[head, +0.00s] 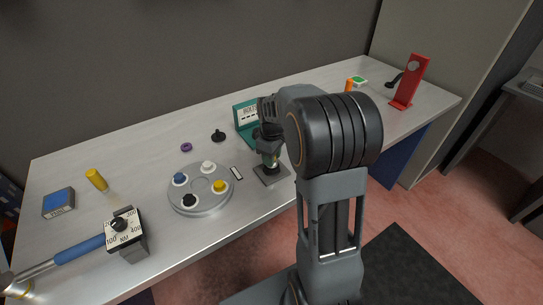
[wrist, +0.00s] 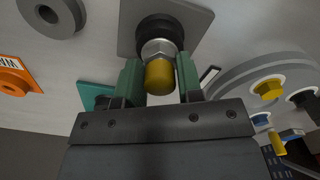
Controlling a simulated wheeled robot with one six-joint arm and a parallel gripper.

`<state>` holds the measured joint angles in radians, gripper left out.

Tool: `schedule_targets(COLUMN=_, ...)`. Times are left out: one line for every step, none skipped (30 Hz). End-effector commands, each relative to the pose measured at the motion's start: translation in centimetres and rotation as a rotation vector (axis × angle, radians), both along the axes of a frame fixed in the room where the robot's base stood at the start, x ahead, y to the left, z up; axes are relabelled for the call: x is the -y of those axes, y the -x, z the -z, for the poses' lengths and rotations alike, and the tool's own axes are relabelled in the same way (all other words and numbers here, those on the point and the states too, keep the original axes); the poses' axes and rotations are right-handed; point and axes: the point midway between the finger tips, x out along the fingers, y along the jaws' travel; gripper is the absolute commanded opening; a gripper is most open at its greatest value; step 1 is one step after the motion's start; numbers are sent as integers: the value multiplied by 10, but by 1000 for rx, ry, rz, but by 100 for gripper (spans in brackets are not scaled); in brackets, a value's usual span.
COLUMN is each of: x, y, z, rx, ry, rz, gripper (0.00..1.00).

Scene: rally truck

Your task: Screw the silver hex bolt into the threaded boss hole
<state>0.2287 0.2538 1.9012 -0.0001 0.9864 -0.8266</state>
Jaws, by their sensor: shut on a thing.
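My gripper (wrist: 158,64) has its two green fingers closed on the sides of the silver hex bolt (wrist: 157,48). In the wrist view the bolt shows a silver hex part and a brass-coloured cylindrical end towards the camera. Beyond it is the round black boss (wrist: 155,23) on a square grey plate (wrist: 196,20). The bolt covers the boss hole, so I cannot tell how deep it sits. In the head view my gripper (head: 268,152) is low over the grey plate (head: 271,175), pointing down, and my arm hides part of it.
A round grey tray (head: 203,205) with coloured knobs stands left of the plate. A torque wrench (head: 80,248) lies front left. A red stand (head: 412,82) is far right. The back left table is mostly clear.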

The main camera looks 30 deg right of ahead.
Motion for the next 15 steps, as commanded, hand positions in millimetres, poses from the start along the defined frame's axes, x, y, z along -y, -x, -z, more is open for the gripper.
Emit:
schedule_targets(x=0, y=1, z=0, rx=-3, ry=-1, rz=36, gripper=8)
schedule_targets(x=0, y=1, z=0, rx=-3, ry=-1, rz=59, gripper=8)
schedule_targets(x=0, y=1, z=0, rx=-3, ry=-1, rz=86, gripper=8)
schedule_targets(x=0, y=1, z=0, rx=-3, ry=-1, rz=101, gripper=8)
schedule_targets(x=0, y=1, z=0, rx=-3, ry=-1, rz=113, gripper=8)
schedule_targets(x=0, y=1, z=0, rx=-3, ry=-1, rz=121, gripper=8)
schedule_targets(x=0, y=1, z=0, rx=-3, ry=-1, rz=123, gripper=8)
schedule_targets(x=0, y=1, z=0, rx=-3, ry=-1, rz=124, gripper=8)
schedule_targets(x=0, y=1, z=0, rx=-3, ry=-1, rz=123, gripper=8)
schedule_targets(x=0, y=1, z=0, rx=-3, ry=-1, rz=123, gripper=8)
schedule_targets(x=0, y=1, z=1, rx=-3, ry=-1, rz=123, gripper=8)
schedule_targets(x=0, y=1, z=0, rx=-3, ry=-1, rz=122, gripper=8)
schedule_targets(x=0, y=1, z=1, rx=-3, ry=-1, rz=125, gripper=8)
schedule_targets(x=0, y=1, z=0, rx=-3, ry=-1, rz=135, gripper=8)
schedule_targets(x=0, y=1, z=0, rx=-3, ry=-1, rz=162, gripper=8)
